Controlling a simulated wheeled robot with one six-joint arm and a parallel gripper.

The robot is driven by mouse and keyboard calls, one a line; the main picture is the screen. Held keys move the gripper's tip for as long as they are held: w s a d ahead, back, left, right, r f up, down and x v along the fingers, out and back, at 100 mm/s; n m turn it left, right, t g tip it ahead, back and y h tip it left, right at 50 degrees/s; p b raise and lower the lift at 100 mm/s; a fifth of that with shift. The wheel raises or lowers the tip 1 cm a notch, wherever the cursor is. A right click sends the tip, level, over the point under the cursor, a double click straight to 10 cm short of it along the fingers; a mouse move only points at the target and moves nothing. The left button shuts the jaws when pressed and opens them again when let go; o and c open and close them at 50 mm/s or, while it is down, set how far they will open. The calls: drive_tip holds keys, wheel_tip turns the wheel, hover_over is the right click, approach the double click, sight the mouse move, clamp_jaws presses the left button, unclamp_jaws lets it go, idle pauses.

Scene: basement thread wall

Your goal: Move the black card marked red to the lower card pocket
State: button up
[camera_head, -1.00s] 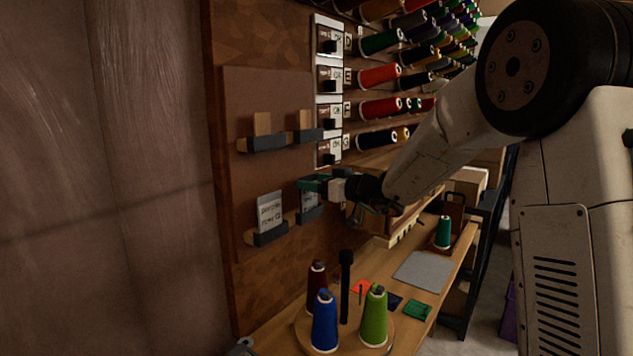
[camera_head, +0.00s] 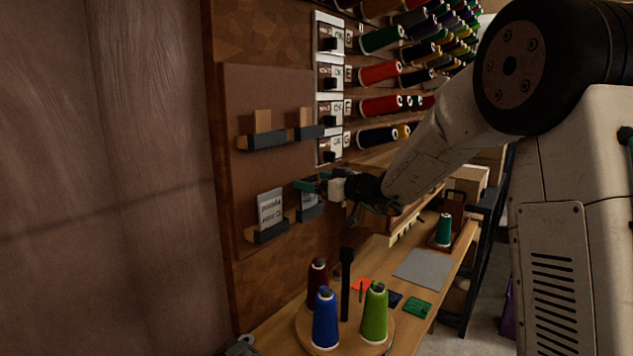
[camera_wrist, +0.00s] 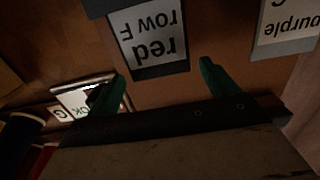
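The black-edged card marked "red row F" (camera_wrist: 148,42) appears upside down in the wrist view, just past my fingertips. In the head view it (camera_head: 309,203) stands in the right pocket of the lower row (camera_head: 309,214), partly behind my gripper. My gripper (camera_wrist: 160,88) has its two green fingers wide apart, with nothing between them. In the head view my gripper (camera_head: 310,186) is at the top of that card; whether it touches is unclear. A second card marked purple (camera_wrist: 288,24) stands in the left lower pocket (camera_head: 268,233).
Two upper pockets (camera_head: 266,141) show wooden backs and no cards. Thread cones hang on the wall at right. Blue (camera_head: 325,320), green (camera_head: 374,315) and dark red cones (camera_head: 317,282) stand on a round base below, beside a black post (camera_head: 346,285). A grey mat (camera_head: 425,268) lies on the bench.

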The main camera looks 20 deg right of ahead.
drive_tip(key=v, duration=0.7)
drive_tip(key=shift+s+d, duration=0.25)
drive_tip(key=shift+s, duration=0.1)
idle(0.4)
